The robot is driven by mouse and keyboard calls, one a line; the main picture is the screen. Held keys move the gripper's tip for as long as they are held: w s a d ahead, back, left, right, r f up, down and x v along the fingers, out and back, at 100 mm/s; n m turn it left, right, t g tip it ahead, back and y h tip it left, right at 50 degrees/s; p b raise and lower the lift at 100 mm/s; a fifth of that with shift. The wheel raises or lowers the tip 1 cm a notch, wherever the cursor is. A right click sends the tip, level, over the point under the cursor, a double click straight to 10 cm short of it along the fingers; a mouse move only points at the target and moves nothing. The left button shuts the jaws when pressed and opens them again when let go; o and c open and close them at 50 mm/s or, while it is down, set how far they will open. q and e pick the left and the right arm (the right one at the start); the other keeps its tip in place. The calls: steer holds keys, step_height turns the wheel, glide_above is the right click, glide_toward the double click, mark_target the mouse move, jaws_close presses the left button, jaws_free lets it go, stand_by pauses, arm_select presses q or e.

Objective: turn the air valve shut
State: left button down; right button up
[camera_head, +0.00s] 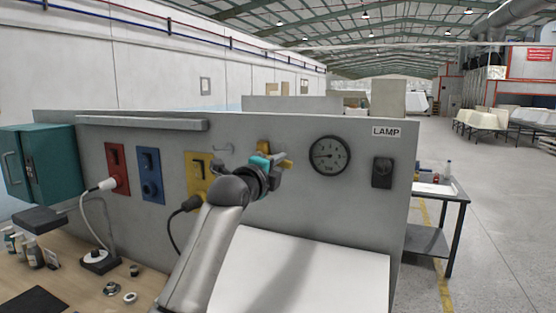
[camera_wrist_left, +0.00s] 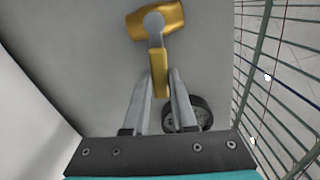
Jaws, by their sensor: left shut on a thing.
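The air valve is a brass-yellow fitting on the grey panel; its body (camera_wrist_left: 172,17) shows at the top of the left wrist view. Its yellow lever (camera_wrist_left: 158,62) stands about crosswise to the body there. My left gripper (camera_wrist_left: 161,84) is shut on the lever, one finger on each side. In the head view, yellow valve parts (camera_head: 263,146) show behind and beside my left gripper (camera_head: 276,162), which hides much of the valve. My right gripper is not in view.
A round gauge (camera_head: 330,155) and a dark lamp box (camera_head: 382,172) are right of the valve. Red (camera_head: 117,168), blue (camera_head: 151,175) and yellow (camera_head: 199,172) socket plates are left, two with plugged cables. A bench (camera_head: 60,285) holds small items. A teal box (camera_head: 45,160) juts out at far left.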

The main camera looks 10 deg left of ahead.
arm_select(q)
steer(key=shift+r+n+p, duration=0.7)
steer(key=shift+n+p, duration=0.4)
steer(key=shift+p, duration=0.05)
steer(key=c, duration=0.7)
jaws_free()
steer(key=shift+f, duration=0.1)
steer(key=shift+s, duration=0.15)
steer(key=s+a+b, duration=0.1)
steer(key=s, duration=0.4)
steer(key=s+a+b, duration=0.1)
steer(key=s, duration=0.3)
steer(key=s+a, duration=0.1)
steer(key=s, duration=0.4)
steer(key=shift+s+b, duration=0.35)
steer(key=shift+b, duration=0.05)
